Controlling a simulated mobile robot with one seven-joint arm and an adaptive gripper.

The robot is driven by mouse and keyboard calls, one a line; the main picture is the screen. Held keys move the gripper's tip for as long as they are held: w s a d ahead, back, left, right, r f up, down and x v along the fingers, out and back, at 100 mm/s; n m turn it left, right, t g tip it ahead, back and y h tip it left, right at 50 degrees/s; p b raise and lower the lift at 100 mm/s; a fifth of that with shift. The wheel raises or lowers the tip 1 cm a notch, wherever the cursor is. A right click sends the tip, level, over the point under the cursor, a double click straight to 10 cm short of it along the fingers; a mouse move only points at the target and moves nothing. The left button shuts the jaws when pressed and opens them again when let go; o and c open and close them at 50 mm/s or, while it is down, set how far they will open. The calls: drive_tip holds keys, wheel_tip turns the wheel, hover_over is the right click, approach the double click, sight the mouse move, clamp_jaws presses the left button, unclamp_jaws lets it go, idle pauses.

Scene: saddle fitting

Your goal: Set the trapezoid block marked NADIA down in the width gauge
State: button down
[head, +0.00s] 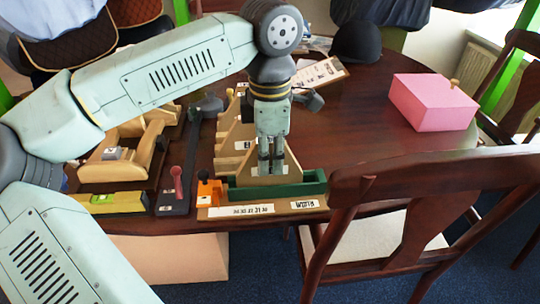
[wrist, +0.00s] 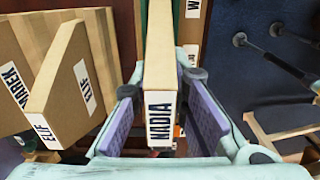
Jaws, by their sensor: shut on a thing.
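My gripper (head: 271,168) points straight down over the width gauge, whose green trough (head: 308,187) sits on a wooden base with a WIDTH label. The gripper is shut on the wooden trapezoid block marked NADIA (head: 246,176). In the wrist view the NADIA block (wrist: 158,75) stands between the two purple finger pads (wrist: 160,120), its name label facing the camera. In the head view the block's lower edge is at the green trough, behind its front wall. I cannot tell whether it touches the trough's floor.
Blocks marked ELIF (wrist: 62,90) and MAREK (wrist: 18,65) stand close left of my gripper in the wrist view. An orange piece (head: 209,190) is at the gauge's left end. A chair (head: 400,205) stands close at right; a pink box (head: 432,101) is at the back right.

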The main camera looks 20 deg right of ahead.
drive_tip(key=shift+f+b, duration=0.55)
idle(1.4)
idle(0.3)
drive_tip(key=c, duration=1.5)
unclamp_jaws()
drive_tip(key=shift+o, duration=0.5)
drive_tip(key=o, duration=0.3)
drive_tip(key=shift+r+p, duration=1.8)
drive_tip(key=shift+r, duration=0.75)
